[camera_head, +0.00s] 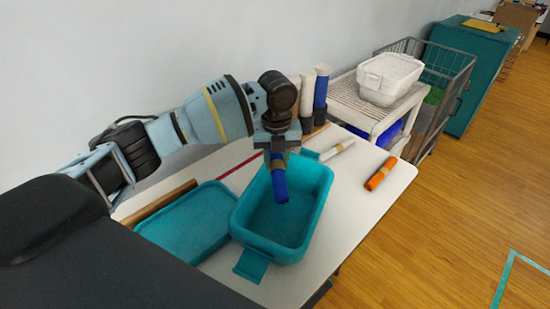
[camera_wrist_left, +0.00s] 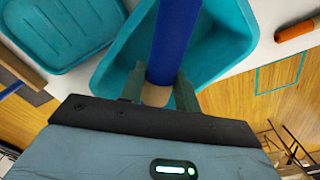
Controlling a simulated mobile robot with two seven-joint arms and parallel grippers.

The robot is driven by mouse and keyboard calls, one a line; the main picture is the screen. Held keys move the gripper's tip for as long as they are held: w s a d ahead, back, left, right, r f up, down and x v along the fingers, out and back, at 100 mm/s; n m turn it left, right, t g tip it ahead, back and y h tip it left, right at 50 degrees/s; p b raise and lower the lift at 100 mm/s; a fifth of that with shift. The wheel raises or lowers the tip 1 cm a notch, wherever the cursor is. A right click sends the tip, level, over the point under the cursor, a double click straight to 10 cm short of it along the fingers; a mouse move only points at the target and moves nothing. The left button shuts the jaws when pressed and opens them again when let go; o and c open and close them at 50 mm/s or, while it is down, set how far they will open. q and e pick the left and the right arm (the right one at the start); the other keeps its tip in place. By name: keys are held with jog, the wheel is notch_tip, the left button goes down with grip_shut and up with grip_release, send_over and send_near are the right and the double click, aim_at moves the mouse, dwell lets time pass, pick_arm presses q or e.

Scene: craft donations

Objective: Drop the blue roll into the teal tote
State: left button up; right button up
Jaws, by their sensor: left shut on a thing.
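The blue roll (camera_head: 279,182) hangs from my left gripper (camera_head: 277,152), which is shut on it. In the head view the roll points down over the open teal tote (camera_head: 240,222), its lower end within the outline of the tote. In the left wrist view the blue roll (camera_wrist_left: 172,45) extends away from the fingers (camera_wrist_left: 160,92), with the tote (camera_wrist_left: 232,62) behind it. A tan band shows at the held end of the roll. Whether the roll touches the tote's floor cannot be told. My right gripper is not in view.
A teal lid (camera_head: 188,222) lies left of the tote on the white table (camera_head: 350,215). An orange roll (camera_head: 381,173) and a white roll (camera_head: 338,150) lie to the right. Several upright rolls (camera_head: 321,88) stand behind. A white cart (camera_head: 358,105) holds a white basket (camera_head: 390,78).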

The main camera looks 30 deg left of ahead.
pick_arm(q)
jog(key=shift+w+a+f+m, duration=0.1)
jog(key=shift+a+m, duration=0.05)
jog(key=shift+m, duration=0.75)
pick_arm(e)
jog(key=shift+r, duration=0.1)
